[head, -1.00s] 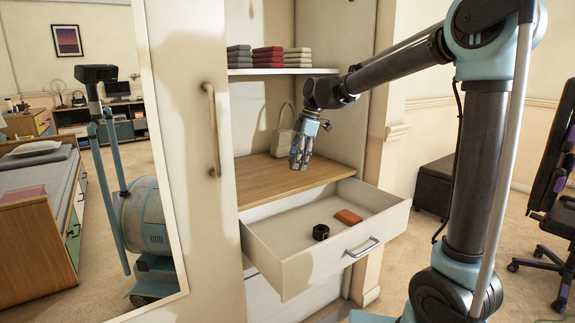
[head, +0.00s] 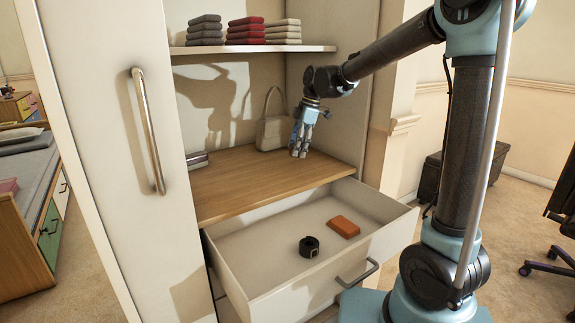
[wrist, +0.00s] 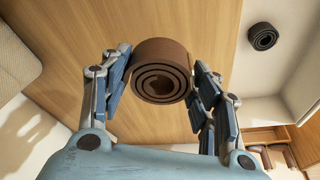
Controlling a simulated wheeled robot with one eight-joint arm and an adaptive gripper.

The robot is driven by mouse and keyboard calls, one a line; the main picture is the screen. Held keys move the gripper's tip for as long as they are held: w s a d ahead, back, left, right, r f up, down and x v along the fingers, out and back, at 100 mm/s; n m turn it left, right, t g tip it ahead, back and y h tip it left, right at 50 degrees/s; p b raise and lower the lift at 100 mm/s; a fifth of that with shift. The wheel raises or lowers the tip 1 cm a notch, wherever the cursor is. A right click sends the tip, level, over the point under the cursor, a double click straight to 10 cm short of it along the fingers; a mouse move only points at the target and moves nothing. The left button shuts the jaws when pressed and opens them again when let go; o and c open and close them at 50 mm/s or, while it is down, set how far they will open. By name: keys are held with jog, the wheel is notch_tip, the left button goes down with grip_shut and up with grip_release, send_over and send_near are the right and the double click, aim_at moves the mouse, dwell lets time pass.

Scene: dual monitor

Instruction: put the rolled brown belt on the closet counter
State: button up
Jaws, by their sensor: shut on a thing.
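The rolled brown belt (wrist: 161,70) shows in the wrist view as a spiral between the two fingers of my gripper (wrist: 166,78), which is shut on it. The wooden closet counter (head: 235,183) lies beyond the belt and also fills much of the wrist view (wrist: 75,35). In the head view my gripper (head: 299,150) points down above the right part of the counter. The belt cannot be made out there. I cannot tell whether the belt touches the counter.
An open drawer (head: 240,255) below the counter holds a rolled black belt (head: 309,247) and an orange item (head: 343,227). A beige handbag (head: 272,133) stands at the counter's back. Folded clothes (head: 246,31) lie on the shelf above. The counter's left front is clear.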

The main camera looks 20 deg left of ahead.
aim_at(295, 172)
jog(key=shift+f, duration=3.3)
jog(key=o, duration=1.1)
jog(key=shift+s+f, duration=0.1)
jog(key=v, duration=1.2)
